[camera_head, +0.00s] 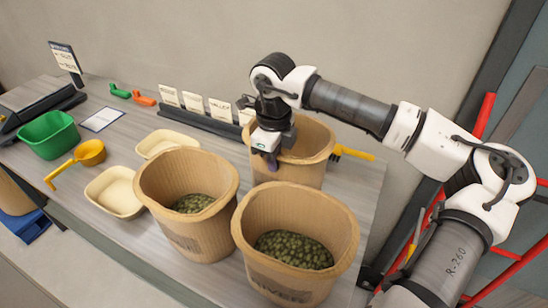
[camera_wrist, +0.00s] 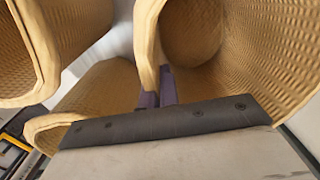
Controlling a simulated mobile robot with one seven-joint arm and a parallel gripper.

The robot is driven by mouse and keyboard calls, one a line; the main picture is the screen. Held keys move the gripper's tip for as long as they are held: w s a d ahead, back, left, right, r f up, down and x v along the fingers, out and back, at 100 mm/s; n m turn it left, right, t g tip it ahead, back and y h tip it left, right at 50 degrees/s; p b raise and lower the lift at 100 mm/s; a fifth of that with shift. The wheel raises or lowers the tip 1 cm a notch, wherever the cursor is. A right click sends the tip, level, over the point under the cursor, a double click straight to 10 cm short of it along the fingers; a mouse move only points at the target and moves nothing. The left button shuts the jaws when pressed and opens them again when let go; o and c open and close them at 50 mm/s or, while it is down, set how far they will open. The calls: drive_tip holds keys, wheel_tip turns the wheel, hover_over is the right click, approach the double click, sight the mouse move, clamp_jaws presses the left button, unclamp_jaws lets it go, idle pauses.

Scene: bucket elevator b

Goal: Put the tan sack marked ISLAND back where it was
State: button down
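Three tan woven sacks with open tops stand at the right of the bench. The front right sack (camera_head: 290,205) has dark lettering ending in "IVER" and holds green contents. The front left sack (camera_head: 185,220) also holds green contents; its lettering is too unclear to read. The back sack (camera_head: 310,160) shows no readable marking, so I cannot tell whether it is ISLAND. My gripper (camera_head: 271,160) points down at this sack's near left rim. In the wrist view, the back sack's wall (camera_wrist: 260,50) runs between my gripper's close-set purple fingers (camera_wrist: 158,88), which appear shut on it.
A dark rail with several name cards (camera_head: 220,110) stands along the back. Cream trays (camera_head: 115,192), a yellow scoop (camera_head: 90,152), a green bin (camera_head: 48,135) and a black scale (camera_head: 40,98) are to the left. Sacks crowd closely.

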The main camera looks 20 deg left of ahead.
drive_tip(key=shift+f, duration=0.2)
drive_tip(key=c, duration=1.6)
unclamp_jaws()
drive_tip(key=shift+r, duration=0.1)
drive_tip(key=shift+c, duration=0.2)
drive_tip(key=shift+r, duration=0.1)
wheel_tip(320, 180, up, 12)
drive_tip(key=shift+s+r+b, duration=0.1)
drive_tip(key=shift+b, duration=1)
